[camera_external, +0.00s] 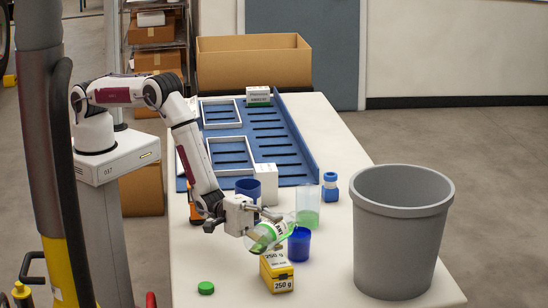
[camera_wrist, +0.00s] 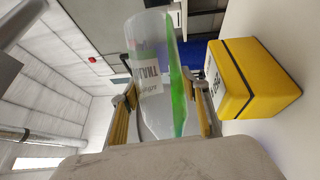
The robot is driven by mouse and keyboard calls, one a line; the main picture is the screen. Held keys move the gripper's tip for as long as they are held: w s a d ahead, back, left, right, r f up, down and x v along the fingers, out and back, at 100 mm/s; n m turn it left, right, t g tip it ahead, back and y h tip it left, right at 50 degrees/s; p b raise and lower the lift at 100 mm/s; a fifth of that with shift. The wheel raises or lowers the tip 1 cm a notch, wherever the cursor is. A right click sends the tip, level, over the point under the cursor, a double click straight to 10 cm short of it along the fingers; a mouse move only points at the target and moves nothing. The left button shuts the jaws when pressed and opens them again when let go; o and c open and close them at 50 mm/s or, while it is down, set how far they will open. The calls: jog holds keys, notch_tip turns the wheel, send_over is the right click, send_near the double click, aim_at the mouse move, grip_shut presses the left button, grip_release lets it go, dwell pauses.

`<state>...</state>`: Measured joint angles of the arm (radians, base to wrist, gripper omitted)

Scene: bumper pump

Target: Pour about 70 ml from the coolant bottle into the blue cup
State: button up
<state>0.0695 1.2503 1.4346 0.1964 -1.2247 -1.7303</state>
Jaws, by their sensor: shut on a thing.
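My gripper (camera_external: 246,222) is shut on the coolant bottle (camera_external: 268,236), a clear bottle with a white label and green liquid. The bottle is tilted well over, with its right end close to the rim of the blue cup (camera_external: 300,246). I cannot tell whether liquid is flowing, or how much is in the cup. In the wrist view, the bottle (camera_wrist: 150,75) sits between my two fingers (camera_wrist: 160,118), with green liquid lying along one side. A blue patch behind it may be the cup. A green cap (camera_external: 206,288) lies on the table.
A yellow box (camera_external: 277,272) stands just below the bottle, beside the cup. A clear container with green liquid (camera_external: 308,208), a blue-topped bottle (camera_external: 330,187) and a dark blue cup-like container (camera_external: 248,187) stand behind. A grey bin (camera_external: 400,235) is at right. The table's front left is mostly clear.

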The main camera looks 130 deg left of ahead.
jog(key=m, duration=0.1)
jog(key=m+g, duration=0.1)
jog(key=m, duration=0.1)
jog(key=shift+d, duration=0.25)
jog(key=shift+d+f+m+g+y, duration=0.3)
jog(key=shift+m+g, duration=0.2)
jog(key=shift+m, duration=0.4)
jog(key=shift+r, duration=0.1)
jog(key=shift+a+r+m, duration=0.2)
jog(key=shift+r+m, duration=0.1)
jog(key=shift+r, duration=0.15)
jog(key=shift+r, duration=0.2)
dwell(1.5)
